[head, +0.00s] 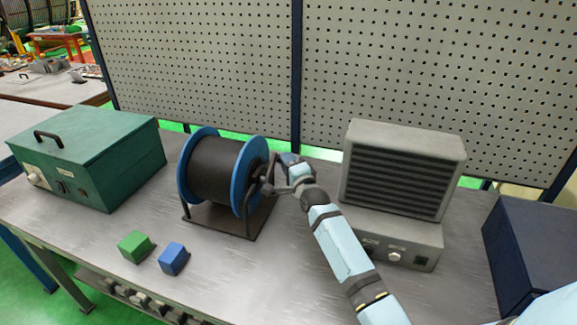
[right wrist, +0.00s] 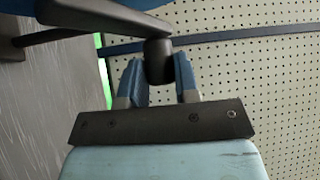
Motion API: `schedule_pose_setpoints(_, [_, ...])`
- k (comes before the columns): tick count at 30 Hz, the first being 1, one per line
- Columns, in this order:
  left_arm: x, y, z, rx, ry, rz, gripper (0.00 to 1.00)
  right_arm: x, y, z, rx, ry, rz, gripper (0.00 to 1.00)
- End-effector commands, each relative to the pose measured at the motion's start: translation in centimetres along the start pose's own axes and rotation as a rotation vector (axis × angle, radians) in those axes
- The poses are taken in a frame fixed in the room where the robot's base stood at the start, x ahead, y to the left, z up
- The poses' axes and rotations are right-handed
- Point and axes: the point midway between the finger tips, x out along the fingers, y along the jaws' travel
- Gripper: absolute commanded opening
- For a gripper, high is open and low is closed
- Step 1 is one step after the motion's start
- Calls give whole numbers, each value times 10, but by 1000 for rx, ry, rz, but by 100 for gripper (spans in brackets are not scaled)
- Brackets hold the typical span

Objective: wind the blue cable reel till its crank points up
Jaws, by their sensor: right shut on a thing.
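The blue cable reel (head: 247,180) stands on its dark frame on the metal bench, with black cable wound between two blue flanges. Its crank (head: 268,187) is on the right side, partly hidden by my right arm, so its exact angle is hard to tell in the head view. My right gripper (head: 288,160) is beside the reel's right flange. In the right wrist view, the fingers of my right gripper (right wrist: 160,82) are closed around the dark crank handle (right wrist: 158,60). The crank arm (right wrist: 105,18) runs from there toward the upper left. My left gripper is not in view.
A green box (head: 95,155) stands left of the reel, and a grey louvred unit (head: 400,180) stands close to the right of my arm. A green cube (head: 134,246) and a blue cube (head: 173,258) lie in front. A pegboard (head: 200,60) is behind.

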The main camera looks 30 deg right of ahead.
Motion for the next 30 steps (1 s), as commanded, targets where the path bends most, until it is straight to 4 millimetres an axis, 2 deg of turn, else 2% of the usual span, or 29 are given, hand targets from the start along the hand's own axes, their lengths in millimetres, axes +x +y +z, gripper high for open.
schedule_pose_setpoints(10, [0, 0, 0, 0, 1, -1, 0, 0, 0, 0, 0, -1, -2, 0])
schedule_pose_setpoints(11, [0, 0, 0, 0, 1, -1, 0, 0, -1, 0, 0, -1, -2, 36])
schedule_pose_setpoints(13, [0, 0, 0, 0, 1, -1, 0, 0, 0, 0, 0, -1, -1, 52])
schedule_pose_setpoints(14, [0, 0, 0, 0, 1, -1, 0, 0, 0, 0, 0, -1, -1, 55])
schedule_pose_setpoints(23, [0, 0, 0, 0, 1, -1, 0, -2, 0, 0, 0, -1, -1, 55])
schedule_pose_setpoints(26, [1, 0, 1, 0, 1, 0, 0, -12, 1, 1, 0, -1, 0, 55])
schedule_pose_setpoints(30, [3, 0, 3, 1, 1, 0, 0, -38, 2, 1, -1, -1, 1, 55])
